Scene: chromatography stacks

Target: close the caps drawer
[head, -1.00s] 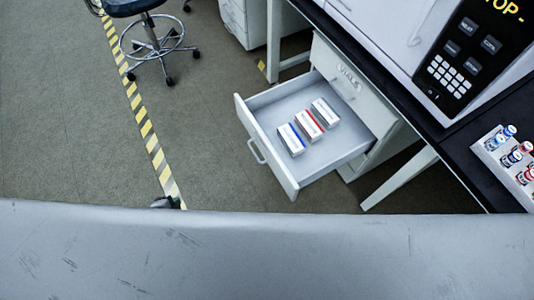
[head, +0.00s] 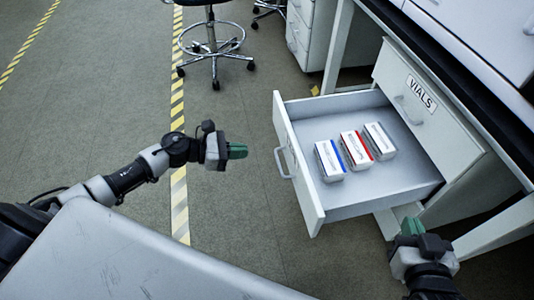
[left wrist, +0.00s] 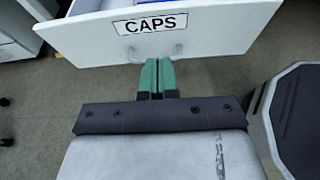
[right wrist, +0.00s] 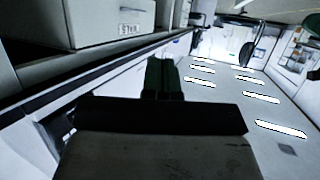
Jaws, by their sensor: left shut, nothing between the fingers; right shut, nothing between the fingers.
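The caps drawer (head: 302,180) is pulled out below the VIALS drawer (head: 415,92) in the head view. Its front panel carries a CAPS label in the left wrist view (left wrist: 203,38). Its bar handle (head: 284,162) faces my left gripper (head: 238,151), which is shut and empty, a short gap away in the picture. In the left wrist view the shut green fingers (left wrist: 157,76) point at the drawer front just below the handle (left wrist: 150,53); contact is not visible. My right gripper (head: 412,226) is shut and empty, in front of the cabinet beside the drawer's right side.
Three small boxes lie in the drawer, striped blue (head: 330,162), red (head: 356,148) and grey (head: 380,140). A bench leg (head: 490,232) stands near my right gripper. A stool (head: 212,45) is at the back. Floor left of the drawer is clear.

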